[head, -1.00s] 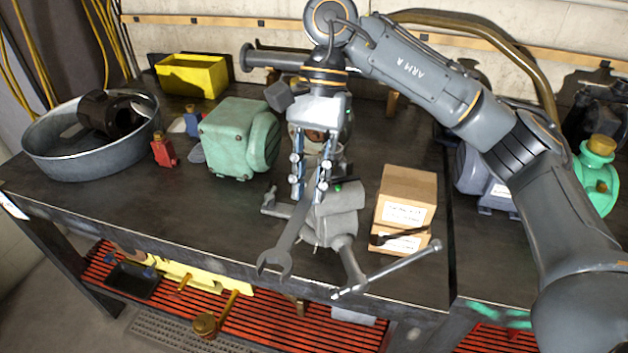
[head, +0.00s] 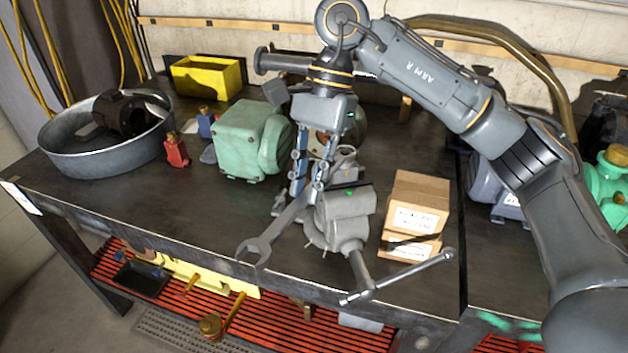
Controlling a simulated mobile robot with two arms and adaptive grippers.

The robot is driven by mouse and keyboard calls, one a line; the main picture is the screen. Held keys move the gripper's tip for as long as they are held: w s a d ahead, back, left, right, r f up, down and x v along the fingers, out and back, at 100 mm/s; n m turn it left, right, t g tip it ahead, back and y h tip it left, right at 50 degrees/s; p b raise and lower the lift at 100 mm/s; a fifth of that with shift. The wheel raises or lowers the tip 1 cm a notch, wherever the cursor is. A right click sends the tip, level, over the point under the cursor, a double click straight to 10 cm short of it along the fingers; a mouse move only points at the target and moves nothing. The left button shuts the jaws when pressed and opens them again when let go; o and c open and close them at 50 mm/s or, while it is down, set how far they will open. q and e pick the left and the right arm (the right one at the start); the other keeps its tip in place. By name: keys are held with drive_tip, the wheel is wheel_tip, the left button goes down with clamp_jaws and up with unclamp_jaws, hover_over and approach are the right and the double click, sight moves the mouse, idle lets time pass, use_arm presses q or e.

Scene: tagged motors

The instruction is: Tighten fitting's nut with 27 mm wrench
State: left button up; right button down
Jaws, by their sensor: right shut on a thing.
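My right gripper (head: 309,172) points down, shut on a grey open-ended wrench (head: 277,229). The wrench slants down to the left, its open jaw over the front part of the bench. The size mark on it cannot be read. A grey vise (head: 345,212) with a long handle stands just right of the gripper. A small metal part (head: 343,160) shows at the top of the vise, partly hidden behind the gripper; I cannot tell whether it is the fitting with its nut. My left gripper is not in view.
Cardboard boxes (head: 415,215) stand right of the vise. A green motor (head: 253,138), small red and blue bottles, a yellow bin (head: 207,78) and a round metal tub (head: 110,155) are to the left. The bench's (head: 160,208) front left is clear.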

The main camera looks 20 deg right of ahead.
drive_tip(key=shift+w+a+r, duration=0.15)
idle(0.3)
drive_tip(key=shift+w+a+m+t+y, duration=0.2)
drive_tip(key=shift+w+a+m, duration=0.15)
drive_tip(key=shift+m, duration=0.25)
drive_tip(key=shift+w+a+m+t+y, duration=0.1)
drive_tip(key=shift+w+a+m+t, duration=0.15)
drive_tip(key=shift+w+m, duration=0.3)
drive_tip(key=shift+s, duration=0.1)
drive_tip(key=shift+w+a+m+b, duration=0.2)
drive_tip(key=shift+w+m+b, duration=0.2)
drive_tip(key=shift+m, duration=0.05)
drive_tip(key=shift+r, duration=0.1)
idle(0.6)
drive_tip(key=shift+r+p, duration=0.4)
drive_tip(key=shift+r, duration=0.4)
idle(0.4)
drive_tip(key=shift+r+p, duration=0.6)
drive_tip(key=shift+r, duration=0.3)
